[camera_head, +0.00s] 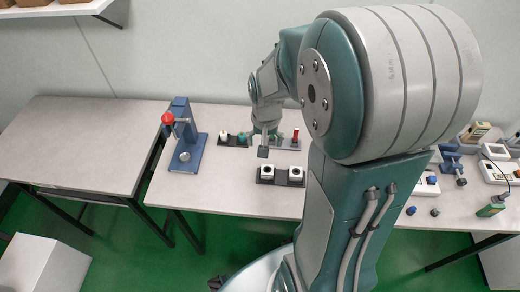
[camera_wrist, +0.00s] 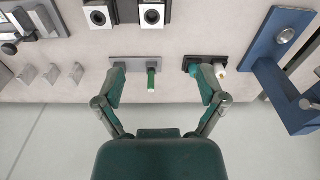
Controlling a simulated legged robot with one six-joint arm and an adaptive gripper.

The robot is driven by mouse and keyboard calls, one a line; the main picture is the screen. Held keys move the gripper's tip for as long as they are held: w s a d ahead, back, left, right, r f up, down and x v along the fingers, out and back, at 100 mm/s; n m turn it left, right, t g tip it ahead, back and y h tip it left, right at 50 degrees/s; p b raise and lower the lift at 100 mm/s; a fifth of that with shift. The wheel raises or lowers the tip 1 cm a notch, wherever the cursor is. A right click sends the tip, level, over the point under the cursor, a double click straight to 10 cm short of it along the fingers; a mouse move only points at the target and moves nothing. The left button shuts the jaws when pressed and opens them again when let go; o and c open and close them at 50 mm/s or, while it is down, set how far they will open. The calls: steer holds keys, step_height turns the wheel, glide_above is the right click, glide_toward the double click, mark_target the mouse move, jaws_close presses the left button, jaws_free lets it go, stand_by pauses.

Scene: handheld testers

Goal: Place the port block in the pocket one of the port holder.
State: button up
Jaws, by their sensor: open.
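Two white blocks with round black openings, which look like port blocks, sit side by side in a dark holder. In the wrist view the left block (camera_wrist: 100,14) and right block (camera_wrist: 153,13) are at the top edge, with part of the dark holder (camera_wrist: 127,10) between them. The head view also shows the holder (camera_head: 281,176); I cannot tell which pocket is pocket one. My gripper (camera_wrist: 163,71) is open, with nothing visible between its fingers. It is over the table's back part, apart from the white blocks and behind them in the head view.
A grey plate with a green peg (camera_wrist: 151,79) and a black stand with a white piece (camera_wrist: 220,70) lie near my fingers. A blue press (camera_head: 187,140) with a red knob stands left. Several small devices are at the right. Bare table lies between press and holder.

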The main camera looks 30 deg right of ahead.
steer(key=s+a+r+n+t, duration=0.2)
steer(key=s+a+r+n, duration=0.1)
steer(key=s+r, duration=0.3)
steer(key=s+a+r+n+t, duration=0.3)
steer(key=s+a+r, duration=0.3)
steer(key=r, duration=0.3)
steer(key=shift+a+r, duration=0.2)
steer(key=shift+r, duration=0.2)
